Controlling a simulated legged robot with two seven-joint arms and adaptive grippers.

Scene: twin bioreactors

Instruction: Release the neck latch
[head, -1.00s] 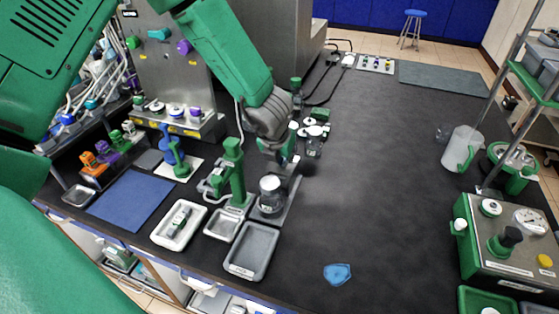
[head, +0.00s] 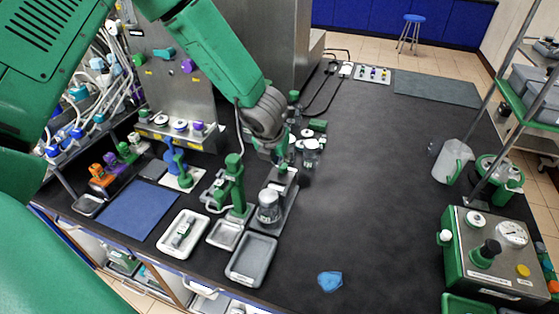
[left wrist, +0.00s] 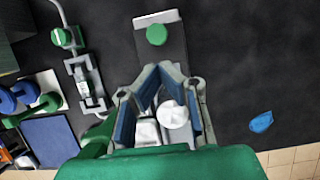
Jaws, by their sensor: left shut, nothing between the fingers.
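A clear vessel with a pale lid (head: 268,199) stands on a grey base plate (head: 285,213). The lid also shows in the left wrist view (left wrist: 173,115), below my fingertips and partly framed by the fingers. A round green knob (left wrist: 157,35) sits at the plate's far end, beyond the fingertips. My left gripper (head: 279,158) is over the far part of this stand, beyond the vessel. Its blue-padded fingers meet at the tips, empty (left wrist: 160,72). I cannot make out the neck latch; the gripper hides the stand's far part in the head view. My right gripper is not in view.
A green clamp stand (head: 235,182) is close left of the vessel. Grey trays (head: 251,259) lie in front, and a second vessel (head: 311,153) stands behind right. A blue piece (head: 330,281) lies on the bench. The bench's middle right is clear.

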